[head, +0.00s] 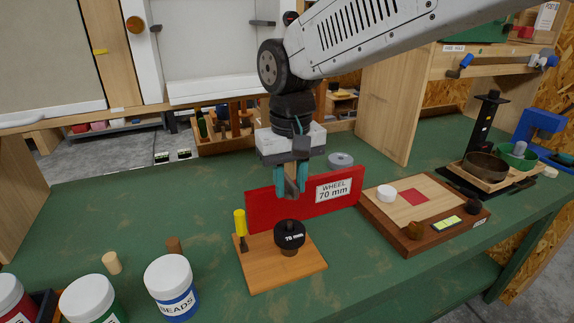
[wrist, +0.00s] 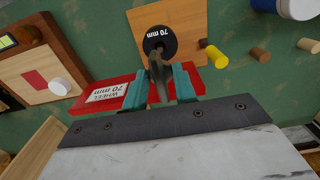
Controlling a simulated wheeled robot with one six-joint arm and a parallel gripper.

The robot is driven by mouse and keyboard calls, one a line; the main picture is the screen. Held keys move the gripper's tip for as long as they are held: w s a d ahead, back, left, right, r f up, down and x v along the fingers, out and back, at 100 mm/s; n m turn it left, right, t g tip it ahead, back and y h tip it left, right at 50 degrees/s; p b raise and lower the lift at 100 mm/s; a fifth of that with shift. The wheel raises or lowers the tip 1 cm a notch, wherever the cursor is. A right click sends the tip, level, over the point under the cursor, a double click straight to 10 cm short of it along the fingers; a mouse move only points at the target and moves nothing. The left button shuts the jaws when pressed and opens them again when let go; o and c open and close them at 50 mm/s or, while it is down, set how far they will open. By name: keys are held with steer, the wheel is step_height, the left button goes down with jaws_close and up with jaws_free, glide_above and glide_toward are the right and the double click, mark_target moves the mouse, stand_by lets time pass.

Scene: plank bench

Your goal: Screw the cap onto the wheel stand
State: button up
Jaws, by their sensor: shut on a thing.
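The wheel stand is a wooden base (head: 262,273) with a black wheel marked 70 mm (head: 289,235) on a short wooden post. In the wrist view the wheel (wrist: 160,38) is at the top, with the base (wrist: 187,15) around it. My gripper (head: 291,188) is above the wheel, pointing down, with a gap between. Its teal fingers are shut on a small grey-brown piece, which I take to be the cap (wrist: 157,68). The fingers partly hide it, and its exact shape is unclear. In the wrist view the gripper (wrist: 159,85) shows the piece's tip overlapping the wheel's edge.
A red board labelled WHEEL 70 mm (head: 265,200) stands behind the stand. A wooden tray (head: 383,222) is to the right. A BEADS jar (head: 171,288) and pegs are front left. The bench's left rear is clear.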

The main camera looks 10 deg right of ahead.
mark_target(290, 222)
steer(key=shift+f, duration=2.85)
steer(key=shift+f, duration=0.45)
steer(key=shift+m, duration=1.4)
steer(key=shift+m, duration=1.5)
